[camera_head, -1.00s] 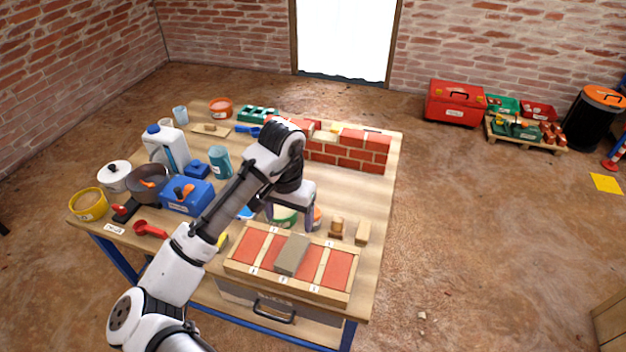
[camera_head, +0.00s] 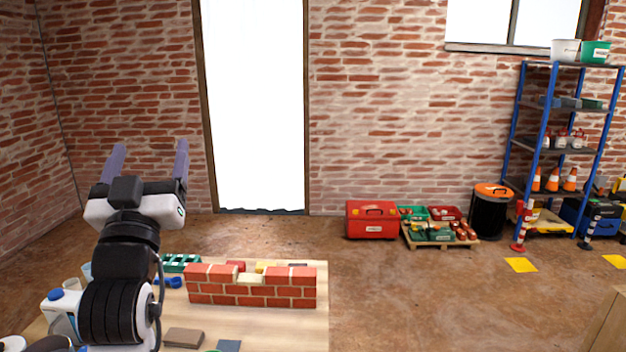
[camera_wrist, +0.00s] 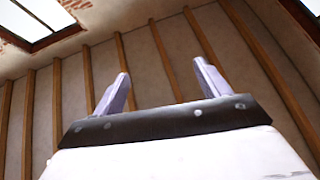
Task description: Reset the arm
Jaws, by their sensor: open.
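My gripper (camera_head: 147,160) is raised above the workbench in the head view, with its two fingers pointing up and spread apart. Nothing is between them. In the wrist view the fingers (camera_wrist: 158,85) are also apart and empty, against a wooden-beamed ceiling (camera_wrist: 150,60). My arm stands upright at the left of the head view and hides part of the bench.
The workbench (camera_head: 270,335) carries a small red brick wall (camera_head: 250,290) with a gap in its top row. A white jug (camera_head: 62,315) stands left of my arm. A red toolbox (camera_head: 371,220), a black bin (camera_head: 490,212) and a blue shelf rack (camera_head: 545,120) stand by the back wall.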

